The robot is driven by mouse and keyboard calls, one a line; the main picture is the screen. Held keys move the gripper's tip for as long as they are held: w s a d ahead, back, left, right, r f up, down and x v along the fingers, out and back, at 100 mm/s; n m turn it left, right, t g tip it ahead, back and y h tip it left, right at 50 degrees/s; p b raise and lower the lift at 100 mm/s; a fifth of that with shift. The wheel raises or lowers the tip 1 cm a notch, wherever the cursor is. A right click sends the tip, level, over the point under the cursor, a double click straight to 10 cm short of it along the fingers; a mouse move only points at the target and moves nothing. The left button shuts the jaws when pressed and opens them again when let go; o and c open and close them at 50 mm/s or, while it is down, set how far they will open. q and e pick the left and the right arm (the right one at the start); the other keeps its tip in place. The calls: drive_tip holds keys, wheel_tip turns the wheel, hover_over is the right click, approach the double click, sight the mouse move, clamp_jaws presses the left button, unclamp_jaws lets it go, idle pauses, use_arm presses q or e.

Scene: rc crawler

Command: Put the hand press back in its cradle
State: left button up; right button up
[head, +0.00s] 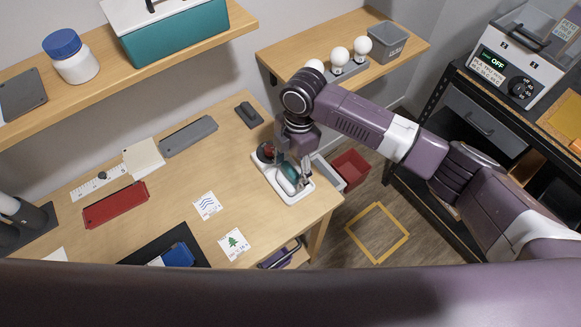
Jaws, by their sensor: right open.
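A white cradle (297,196) sits near the right end of the wooden desk. My left gripper is not in view.
The desk (160,210) also holds a red plate (115,205), a grey plate (188,136) and two printed cards. A shelf (290,50) with white bulbs is above. A red bin (350,168) stands beyond the desk's right edge. A black rack with a control box (505,70) is at right.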

wheel_tip(320, 180, up, 12)
drive_tip(key=d+b, duration=0.1)
drive_tip(key=b, duration=0.1)
drive_tip(key=shift+w+r+b, duration=0.15)
drive_tip(key=shift+w+b, duration=0.15)
drive_tip(key=shift+w, duration=0.1)
